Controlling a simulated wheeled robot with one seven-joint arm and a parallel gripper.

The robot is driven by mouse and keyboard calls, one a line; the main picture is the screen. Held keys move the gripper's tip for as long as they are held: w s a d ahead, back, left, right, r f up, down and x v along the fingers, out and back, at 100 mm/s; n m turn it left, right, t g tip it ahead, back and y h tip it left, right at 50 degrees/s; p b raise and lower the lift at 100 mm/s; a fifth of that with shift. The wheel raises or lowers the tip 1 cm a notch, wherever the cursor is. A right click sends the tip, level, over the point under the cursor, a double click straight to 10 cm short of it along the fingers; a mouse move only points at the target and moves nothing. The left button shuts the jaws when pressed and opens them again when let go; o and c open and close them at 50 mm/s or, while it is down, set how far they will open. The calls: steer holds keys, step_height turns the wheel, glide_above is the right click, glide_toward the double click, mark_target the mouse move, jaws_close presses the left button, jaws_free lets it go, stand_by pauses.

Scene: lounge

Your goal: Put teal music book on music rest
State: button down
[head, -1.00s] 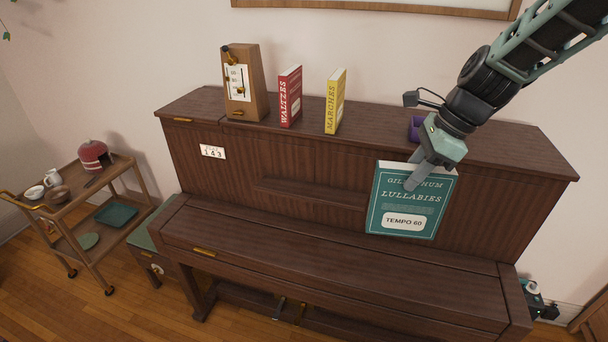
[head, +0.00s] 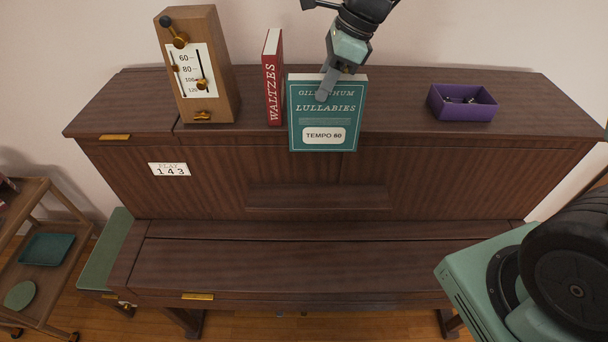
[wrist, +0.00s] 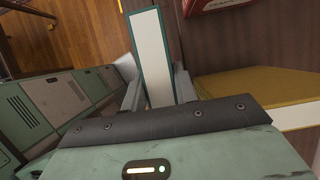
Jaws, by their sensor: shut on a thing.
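The teal music book (head: 322,128), titled Lullabies with a "TEMPO 60" label, is upright with its cover toward the head camera. My gripper (head: 326,88) is shut on its top edge and holds it in front of the piano's upper edge. In the wrist view the teal book (wrist: 152,58) shows edge-on, its pale page edge between the fingers (wrist: 158,90). The music rest (head: 318,198), a narrow wooden ledge on the piano's front panel, is empty and lies below the book, apart from it.
On the piano top (head: 395,105) stand a wooden metronome (head: 205,70), a red Waltzes book (head: 272,80) and a purple box (head: 462,104) with small items. A yellow book (wrist: 260,88) shows close by in the wrist view. The closed key lid (head: 300,265) is clear.

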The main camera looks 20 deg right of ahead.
mark_target(346, 112)
step_height(346, 112, down, 18)
steer(key=b, duration=1.7)
steer(key=shift+r, duration=0.15)
steer(key=shift+s, duration=0.1)
steer(key=shift+f, duration=0.65)
steer(key=c, duration=1.4)
jaws_free()
steer(key=shift+o, duration=0.2)
steer(key=shift+r, duration=0.1)
steer(key=b+v, duration=0.1)
steer(key=v, duration=1.2)
